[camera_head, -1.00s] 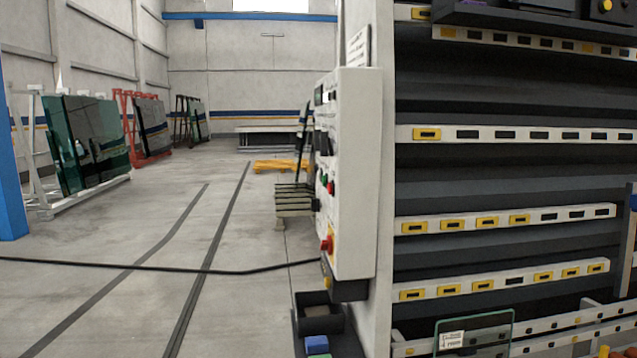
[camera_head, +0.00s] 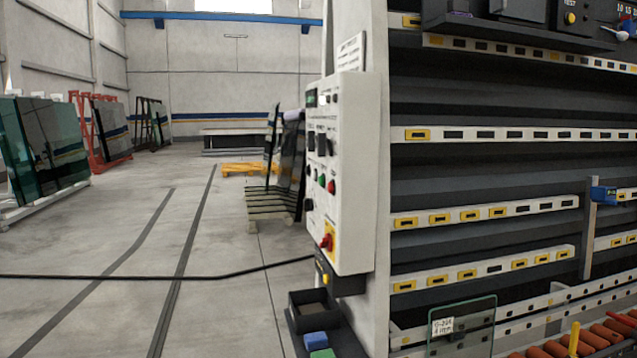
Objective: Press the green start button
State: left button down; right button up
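A white control panel (camera_head: 350,180) is fixed to the side of the machine, and its button face is seen at an angle. A small green button (camera_head: 321,181) sits on this face, with a red button (camera_head: 331,187) beside it. Lower down is a red knob (camera_head: 326,241) on a yellow plate. The labels are too small to read. Neither of my grippers is in view.
The vertical washer (camera_head: 480,172) with its roller rails fills the right side. A small glass pane (camera_head: 462,325) stands at its base. A black bin (camera_head: 313,309) is below the panel. A black cable (camera_head: 150,277) crosses the open floor at left.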

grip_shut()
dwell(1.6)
